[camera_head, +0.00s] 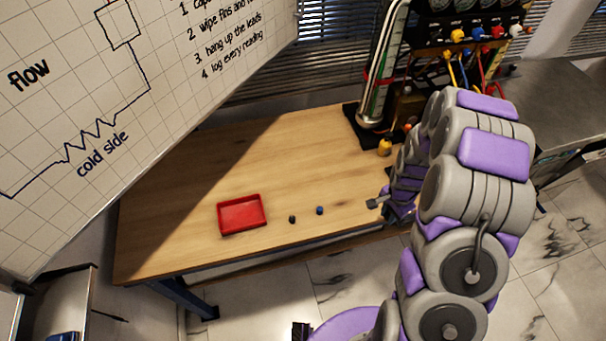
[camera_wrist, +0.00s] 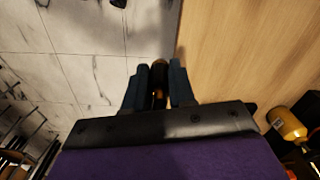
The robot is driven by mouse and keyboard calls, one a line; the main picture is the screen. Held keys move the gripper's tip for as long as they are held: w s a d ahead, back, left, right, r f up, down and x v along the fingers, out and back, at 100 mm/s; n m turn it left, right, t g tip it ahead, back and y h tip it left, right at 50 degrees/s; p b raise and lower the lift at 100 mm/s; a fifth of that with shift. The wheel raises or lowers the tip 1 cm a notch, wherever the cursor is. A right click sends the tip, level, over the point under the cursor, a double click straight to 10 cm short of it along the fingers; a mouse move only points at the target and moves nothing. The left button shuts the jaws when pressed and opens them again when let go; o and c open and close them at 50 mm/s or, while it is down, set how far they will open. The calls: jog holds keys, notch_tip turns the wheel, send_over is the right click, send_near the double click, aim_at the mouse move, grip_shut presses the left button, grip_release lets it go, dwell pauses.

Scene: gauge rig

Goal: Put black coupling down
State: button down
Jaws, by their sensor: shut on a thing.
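My gripper (camera_wrist: 160,88) is shut on a small dark piece with orange-brown parts, which I take to be the black coupling (camera_wrist: 159,70). It stands between the two fingers in the wrist view. In the head view my gripper (camera_head: 376,202) is at the table's front right edge, and the held piece cannot be made out there. The wrist view shows floor on the left and wooden tabletop on the right, so the gripper is near the table edge.
The wooden table (camera_head: 300,160) holds a red tray (camera_head: 242,214), a small black piece (camera_head: 292,219) and a small blue piece (camera_head: 320,210). A yellow fitting (camera_head: 385,147) stands by the silver pipe rig (camera_head: 378,90) at the back right. The table's middle is clear.

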jog(key=w+a, duration=0.3)
jog(key=a, duration=0.1)
jog(key=w+a+b, duration=0.1)
jog(key=w+a, duration=0.1)
jog(key=shift+w+f, duration=0.35)
jog(key=shift+f, duration=0.05)
jog(key=b, duration=0.1)
send_over(349, 191)
jog(key=d, duration=0.1)
jog(key=shift+s+d+f, duration=0.2)
jog(key=shift+s+f, duration=0.1)
jog(key=shift+s, duration=0.1)
jog(key=shift+w+a, duration=0.35)
jog(key=shift+a, duration=0.1)
jog(key=shift+a+f, duration=0.2)
jog(key=shift+f, duration=0.05)
jog(key=shift+s+a+f+b, duration=0.15)
jog(key=shift+f+b, duration=0.4)
jog(key=shift+f, duration=1)
jog(key=shift+d, duration=0.35)
jog(key=c, duration=1.2)
grip_release()
jog(key=shift+c, duration=0.2)
jog(key=o, duration=0.3)
jog(key=shift+a, duration=0.25)
jog(key=shift+r, duration=0.1)
